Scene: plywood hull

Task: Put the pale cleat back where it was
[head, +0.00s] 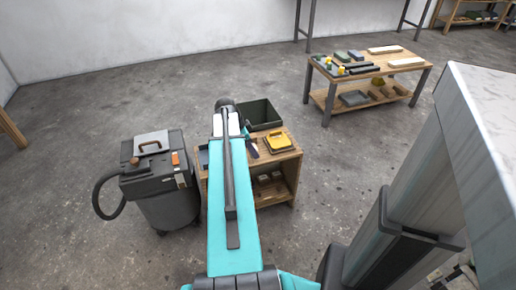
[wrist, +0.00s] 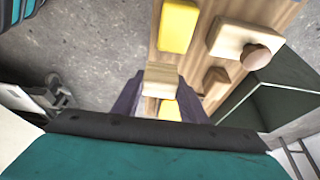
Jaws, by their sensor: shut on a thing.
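My gripper (wrist: 160,92) is shut on a pale wooden block, the pale cleat (wrist: 160,76), which sits between its two dark fingers in the wrist view. The cleat is seen over the wooden top of a small bench (wrist: 203,45); I cannot tell whether it touches the top. A yellow piece (wrist: 169,109) shows just below it between the fingers. In the head view my arm hides the cleat and most of the gripper; the bench (head: 291,155) shows around the arm's far end.
A yellow block (wrist: 178,27), a pale block with a round knob (wrist: 228,40) and a small brown piece (wrist: 215,79) lie on the bench. A dark green bin (head: 262,113) stands at its back. A grey vacuum (head: 165,190) is close on the left; a second bench (head: 345,78) is farther back.

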